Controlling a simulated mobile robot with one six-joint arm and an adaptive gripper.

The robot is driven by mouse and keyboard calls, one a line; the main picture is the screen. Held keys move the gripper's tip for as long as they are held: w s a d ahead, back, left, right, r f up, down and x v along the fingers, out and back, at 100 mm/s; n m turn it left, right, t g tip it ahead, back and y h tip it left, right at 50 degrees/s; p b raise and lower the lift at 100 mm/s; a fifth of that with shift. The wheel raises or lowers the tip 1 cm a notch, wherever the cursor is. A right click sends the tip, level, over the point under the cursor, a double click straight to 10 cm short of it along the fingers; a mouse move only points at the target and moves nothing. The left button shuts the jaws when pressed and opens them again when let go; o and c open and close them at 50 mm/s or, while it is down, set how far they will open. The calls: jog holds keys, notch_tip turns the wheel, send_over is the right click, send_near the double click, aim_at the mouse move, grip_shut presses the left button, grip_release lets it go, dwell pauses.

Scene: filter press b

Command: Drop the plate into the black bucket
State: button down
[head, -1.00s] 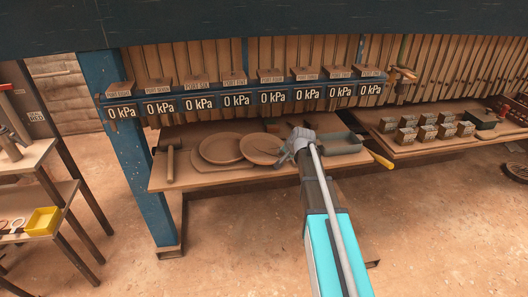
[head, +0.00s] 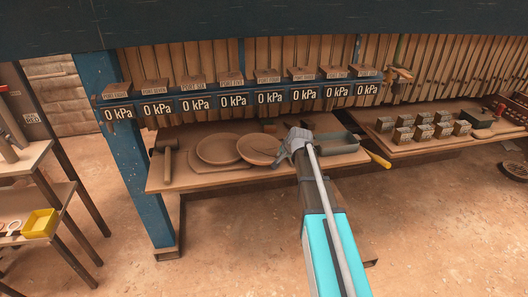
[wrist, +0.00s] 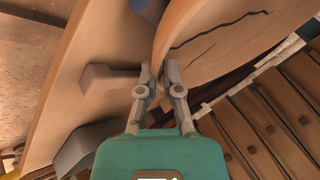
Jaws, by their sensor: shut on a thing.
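A round brown plate (head: 258,150) is at my gripper (head: 284,150) in the head view, over the brown table. In the wrist view my gripper (wrist: 160,76) is shut on the edge of the plate (wrist: 225,42), which has a dark crack across its face. The plate is tilted there. A second round plate (head: 217,148) lies to its left on the table. I cannot make out a black bucket in any view.
The table (head: 230,180) also holds a hammer (head: 167,158) at left and a dark open tray (head: 337,144) right of my gripper. A yellow-handled tool (head: 379,160) sticks out at right. A blue post (head: 142,170) stands left. Open floor lies in front.

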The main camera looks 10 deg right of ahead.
jog(key=shift+r, duration=0.2)
notch_tip(320, 180, up, 2)
jog(key=shift+r+p, duration=0.1)
jog(key=shift+p, duration=1.15)
jog(key=s+d+r+p, duration=0.6)
jog(key=s+r+p, duration=0.4)
jog(key=s, duration=0.2)
jog(key=shift+s+d+r, duration=0.2)
jog(key=shift+d, duration=0.05)
jog(key=shift+r+p, duration=0.65)
jog(key=shift+p, duration=0.25)
jog(key=shift+d, duration=0.1)
